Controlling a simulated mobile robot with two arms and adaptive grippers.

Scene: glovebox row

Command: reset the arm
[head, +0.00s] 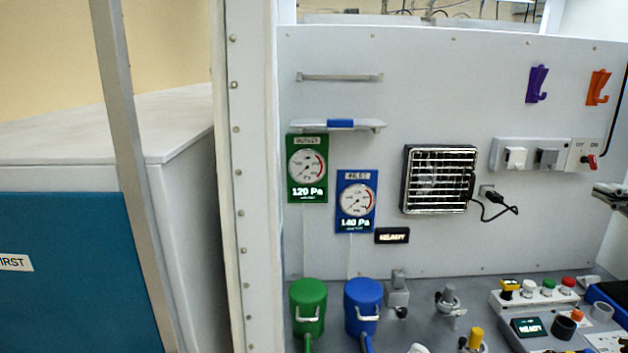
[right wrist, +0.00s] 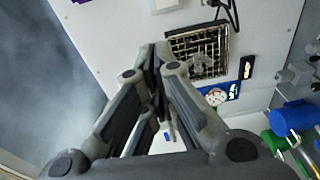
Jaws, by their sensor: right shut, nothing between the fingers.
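My right gripper (right wrist: 155,58) fills the middle of the right wrist view, its two fingers brought together with nothing between them. It points toward the light grey panel, with the vent grille (right wrist: 200,52) just beyond and right of its tips. In the head view only a small part of my right gripper (head: 608,192) shows at the right edge, in front of the panel. My left gripper is in neither view.
The back panel carries a vent grille (head: 439,180), a green gauge (head: 307,168), a blue gauge (head: 356,201) and purple (head: 536,84) and orange (head: 598,87) hooks. Below stand a green canister (head: 308,305), a blue canister (head: 363,305) and a control box (head: 535,308). A post (head: 238,180) stands left.

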